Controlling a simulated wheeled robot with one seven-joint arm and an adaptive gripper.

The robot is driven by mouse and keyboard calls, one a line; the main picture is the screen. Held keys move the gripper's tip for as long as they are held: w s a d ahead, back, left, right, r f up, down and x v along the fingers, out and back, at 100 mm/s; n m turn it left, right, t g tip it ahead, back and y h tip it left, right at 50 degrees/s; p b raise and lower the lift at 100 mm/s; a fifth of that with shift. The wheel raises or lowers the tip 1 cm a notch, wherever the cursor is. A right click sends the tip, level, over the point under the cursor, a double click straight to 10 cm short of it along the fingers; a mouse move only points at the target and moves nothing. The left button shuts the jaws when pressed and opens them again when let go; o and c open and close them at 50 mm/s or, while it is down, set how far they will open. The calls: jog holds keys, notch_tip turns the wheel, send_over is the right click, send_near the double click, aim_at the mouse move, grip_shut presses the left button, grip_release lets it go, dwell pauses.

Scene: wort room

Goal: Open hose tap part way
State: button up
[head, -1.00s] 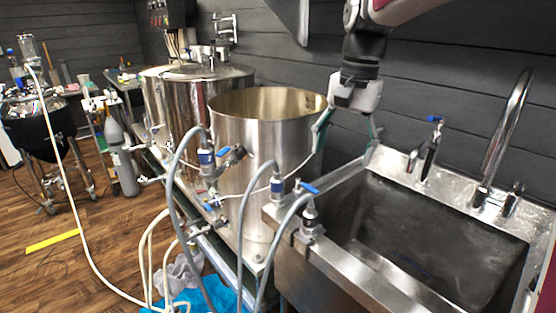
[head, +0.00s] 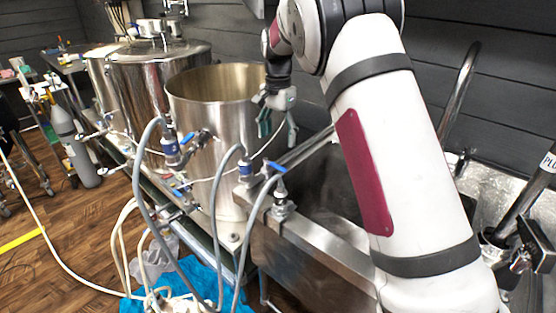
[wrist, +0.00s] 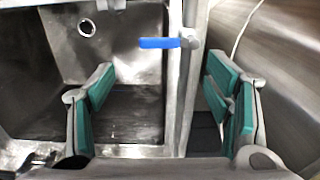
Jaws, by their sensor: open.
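The hose tap (head: 280,190) stands at the sink's front left corner, with a grey hose on it and a blue lever (head: 276,167) on top. In the wrist view the blue lever (wrist: 158,43) lies sideways, reaching left from the valve (wrist: 188,40) over the sink's edge. My gripper (head: 278,127) is open and empty, pointing down behind the tap, between the kettle and the sink. In the wrist view its green-padded fingers (wrist: 158,82) are spread wide, with the lever beyond their tips and not touched. The hose is not visible there.
The steel kettle (head: 200,115) stands close left of my gripper. The sink (head: 312,205) is partly hidden by my arm. Two other hose fittings with blue parts, one at the kettle (head: 172,146) and one beside it (head: 245,168), stand left of the tap.

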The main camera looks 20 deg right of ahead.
aim_at(279, 166)
notch_tip(279, 166, down, 9)
dwell(0.3)
jog(key=c, duration=1.7)
jog(key=shift+d, duration=0.1)
jog(key=shift+w+d+n+b, duration=0.35)
jog(key=shift+w+n+b, duration=0.45)
jog(key=shift+n, duration=1.15)
jog(key=shift+w+d+n+b, duration=0.35)
jog(key=shift+w+n+b, duration=0.45)
jog(key=shift+n, duration=1.1)
jog(key=shift+w+d+n+b, duration=0.35)
jog(key=shift+w+n+b, duration=0.45)
jog(key=shift+n, duration=1.15)
jog(key=shift+s, duration=0.1)
